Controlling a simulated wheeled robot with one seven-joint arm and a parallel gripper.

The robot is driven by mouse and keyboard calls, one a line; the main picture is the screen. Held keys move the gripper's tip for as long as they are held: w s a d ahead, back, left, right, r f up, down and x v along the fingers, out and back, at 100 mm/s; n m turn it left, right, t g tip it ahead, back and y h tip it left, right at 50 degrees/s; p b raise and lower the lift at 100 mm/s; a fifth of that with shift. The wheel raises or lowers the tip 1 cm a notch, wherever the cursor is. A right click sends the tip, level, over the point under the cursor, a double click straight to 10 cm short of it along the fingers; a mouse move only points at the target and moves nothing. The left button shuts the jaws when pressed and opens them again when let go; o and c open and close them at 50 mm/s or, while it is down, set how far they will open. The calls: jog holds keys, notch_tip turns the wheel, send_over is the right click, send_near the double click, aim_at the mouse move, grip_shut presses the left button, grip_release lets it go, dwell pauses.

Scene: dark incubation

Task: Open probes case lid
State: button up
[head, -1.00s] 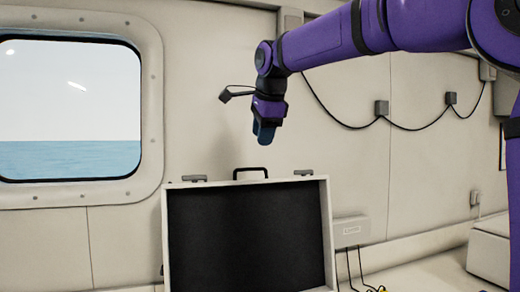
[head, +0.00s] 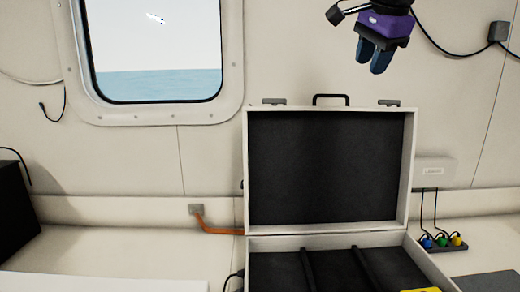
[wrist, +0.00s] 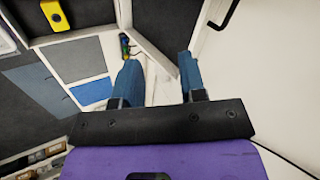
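The probes case (head: 436,272) stands on the bench, and its pale, dark-lined lid (head: 328,168) is raised upright behind the base. A black handle (head: 331,98) and two latches are on the lid's top edge. The handle also shows in the wrist view (wrist: 222,14). Black dividers lie across the case interior, with a yellow item (head: 422,290) at the front right. My gripper (head: 374,66) is above the right part of the lid, apart from it. In the wrist view its two blue fingers (wrist: 158,78) are apart with nothing between them.
A window (head: 155,50) is in the wall at left. A white wall box (head: 434,171) and colored plugs (head: 441,241) are right of the case. An orange cable (head: 215,227) runs to its left. A dark box (head: 14,210) stands at far left.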

jog(key=s+d+f+n, duration=0.3)
jog(key=s+f+n, duration=0.4)
jog(key=s+f, duration=0.4)
jog(key=s+d+f+n, duration=0.3)
jog(key=s+f+n, duration=0.5)
jog(key=s, duration=0.6)
jog(key=w+a+r+m, duration=0.1)
jog(key=w+r+m, duration=0.45)
jog(key=w, duration=0.45)
jog(key=w+a+r+m+g, duration=0.1)
jog(key=w+r+m, duration=0.3)
jog(key=w+r, duration=0.45)
jog(key=w+a+r+m, duration=0.1)
jog(key=w+r+m, duration=0.35)
jog(key=w, duration=0.75)
jog(key=w+a+r+m, duration=0.2)
jog(key=w+a+m, duration=0.3)
jog(key=w, duration=0.6)
jog(key=shift+n, duration=0.3)
jog(key=x, duration=1)
jog(key=shift+s+f, duration=0.15)
grip_shut()
